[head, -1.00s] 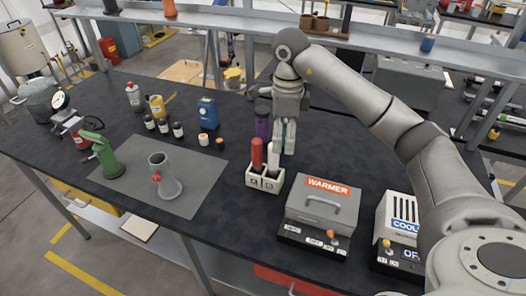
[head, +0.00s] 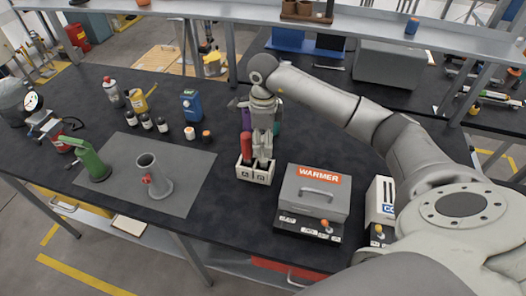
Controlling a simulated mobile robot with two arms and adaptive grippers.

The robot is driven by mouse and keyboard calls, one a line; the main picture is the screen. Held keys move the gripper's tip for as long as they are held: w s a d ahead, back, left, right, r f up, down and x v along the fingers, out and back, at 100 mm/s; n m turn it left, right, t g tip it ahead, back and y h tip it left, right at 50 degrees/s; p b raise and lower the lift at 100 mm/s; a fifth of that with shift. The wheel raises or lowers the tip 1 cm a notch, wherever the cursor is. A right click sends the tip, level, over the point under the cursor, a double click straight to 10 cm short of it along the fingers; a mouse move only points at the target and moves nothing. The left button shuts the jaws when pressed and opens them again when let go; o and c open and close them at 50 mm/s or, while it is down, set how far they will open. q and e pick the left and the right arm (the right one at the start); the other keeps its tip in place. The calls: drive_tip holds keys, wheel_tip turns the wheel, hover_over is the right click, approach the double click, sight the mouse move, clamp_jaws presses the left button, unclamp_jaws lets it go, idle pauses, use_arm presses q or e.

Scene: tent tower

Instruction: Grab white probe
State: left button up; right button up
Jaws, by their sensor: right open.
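The white probe stood in the right slot of the white two-slot holder (head: 255,178). It is now hidden behind or between my right gripper's fingers, and I cannot tell it apart from them. My right gripper (head: 262,160) points down over that slot with its jaws open and its fingertips close to the holder's top. The red probe (head: 246,145) stands upright in the left slot, just left of the fingers. My left gripper is not in view.
The warmer (head: 316,192) stands right of the holder, with the cooler (head: 381,205) beyond it. A purple object and a green one stand close behind my gripper. A grey mat (head: 120,185) with a green tool (head: 89,160) and a grey flared tube (head: 154,178) lies left.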

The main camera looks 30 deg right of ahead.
drive_tip(key=shift+s+f, duration=0.1)
drive_tip(key=shift+f, duration=0.45)
drive_tip(key=shift+f+p, duration=0.3)
drive_tip(key=shift+f, duration=0.1)
drive_tip(key=shift+d+f, duration=0.1)
drive_tip(key=shift+f, duration=0.1)
drive_tip(key=shift+c, duration=0.8)
drive_tip(key=c, duration=0.7)
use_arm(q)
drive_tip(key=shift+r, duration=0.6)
use_arm(e)
clamp_jaws()
